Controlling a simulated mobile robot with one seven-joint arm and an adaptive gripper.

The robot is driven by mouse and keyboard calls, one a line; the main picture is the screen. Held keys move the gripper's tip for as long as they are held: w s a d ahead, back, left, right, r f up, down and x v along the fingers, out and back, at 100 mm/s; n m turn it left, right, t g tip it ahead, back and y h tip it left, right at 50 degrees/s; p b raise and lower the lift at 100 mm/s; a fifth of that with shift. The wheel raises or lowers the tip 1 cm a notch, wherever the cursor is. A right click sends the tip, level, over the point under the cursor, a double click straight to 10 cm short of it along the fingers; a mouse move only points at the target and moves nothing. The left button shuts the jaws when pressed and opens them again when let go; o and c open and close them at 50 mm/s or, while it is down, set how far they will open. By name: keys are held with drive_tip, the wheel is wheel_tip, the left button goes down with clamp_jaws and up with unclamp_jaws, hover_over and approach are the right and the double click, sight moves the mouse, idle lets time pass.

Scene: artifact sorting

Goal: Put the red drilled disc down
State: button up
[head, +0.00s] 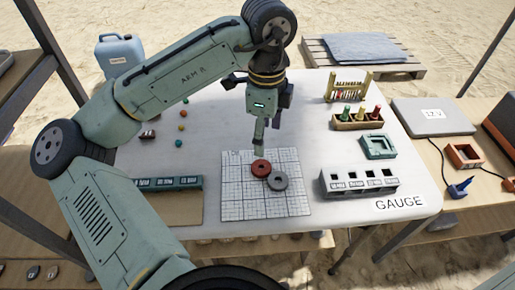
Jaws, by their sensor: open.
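The red drilled disc (261,167) lies on the white gridded sheet (238,207), towards its upper part. A grey drilled disc (278,181) lies close to it at the lower right; I cannot tell whether they touch. My gripper (261,148) is open and points down just above and behind the red disc. One finger hides part of the other, and I cannot see whether they touch the disc. Nothing shows between the fingers.
A grey slotted block (360,193) marked GAUGE stands right of the sheet, with a green square frame (378,146) and a wooden holder of coloured bottles (357,118) behind it. A labelled compartment strip (168,183) lies left. Small coloured balls (182,114) lie further back.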

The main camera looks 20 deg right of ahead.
hover_over(261, 162)
drive_tip(key=s, duration=0.2)
drive_tip(key=f, duration=0.5)
drive_tip(key=shift+w, duration=0.2)
drive_tip(key=shift+w+a+f+p, duration=0.15)
drive_tip(key=shift+f+p, duration=0.5)
drive_tip(key=shift+f, duration=2.05)
drive_tip(key=shift+c, duration=0.2)
drive_tip(key=c, duration=1.3)
